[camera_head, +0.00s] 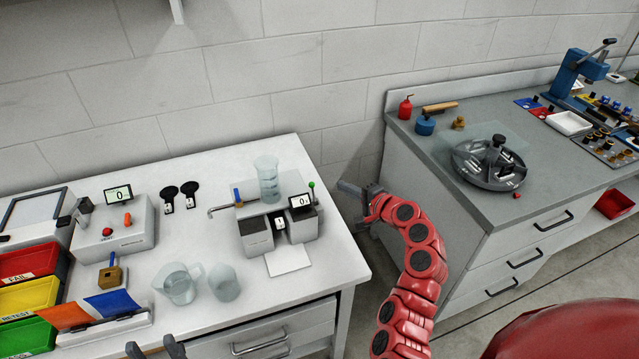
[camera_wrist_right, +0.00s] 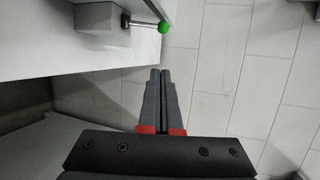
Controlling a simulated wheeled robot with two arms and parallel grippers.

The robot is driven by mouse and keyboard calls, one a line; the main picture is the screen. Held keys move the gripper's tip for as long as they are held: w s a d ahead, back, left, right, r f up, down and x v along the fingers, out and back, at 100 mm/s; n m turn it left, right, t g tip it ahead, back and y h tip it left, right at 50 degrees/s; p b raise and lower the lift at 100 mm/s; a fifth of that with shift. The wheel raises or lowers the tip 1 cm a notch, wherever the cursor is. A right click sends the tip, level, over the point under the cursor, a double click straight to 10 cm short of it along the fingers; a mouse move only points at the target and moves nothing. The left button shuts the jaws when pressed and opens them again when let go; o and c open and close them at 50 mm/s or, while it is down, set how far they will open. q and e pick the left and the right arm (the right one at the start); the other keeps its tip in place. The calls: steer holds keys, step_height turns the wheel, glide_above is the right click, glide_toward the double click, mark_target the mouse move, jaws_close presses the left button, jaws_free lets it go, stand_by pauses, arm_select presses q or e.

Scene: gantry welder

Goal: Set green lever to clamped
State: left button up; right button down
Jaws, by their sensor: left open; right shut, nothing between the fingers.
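The green lever is a thin rod with a green ball knob (camera_head: 311,185) at the right side of a grey device (camera_head: 256,237) with small displays. In the right wrist view, the green knob (camera_wrist_right: 163,28) is at the end of a metal rod that sticks out sideways from a dark grey block (camera_wrist_right: 97,17). My right gripper (camera_head: 347,188) is shut and empty, just right of the knob and apart from it. In the wrist view its fingertips (camera_wrist_right: 160,74) point toward the knob with a gap between. My left gripper (camera_head: 157,348) is open at the bottom edge, partly cut off.
The white table (camera_head: 345,262) also holds a beaker (camera_head: 267,180) at the device, a glass jug (camera_head: 178,284), a cup (camera_head: 223,282) and coloured bins (camera_head: 28,292). A grey workbench (camera_head: 450,190) stands right of my right arm.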

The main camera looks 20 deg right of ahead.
mark_target(313, 192)
steer(key=shift+w, duration=0.15)
steer(key=w+a+f+p, duration=0.1)
steer(key=w+a+p, duration=0.4)
steer(key=shift+w+a+f, duration=0.2)
steer(key=shift+a+f, duration=0.05)
steer(key=shift+f, duration=0.15)
stand_by(0.5)
stand_by(0.4)
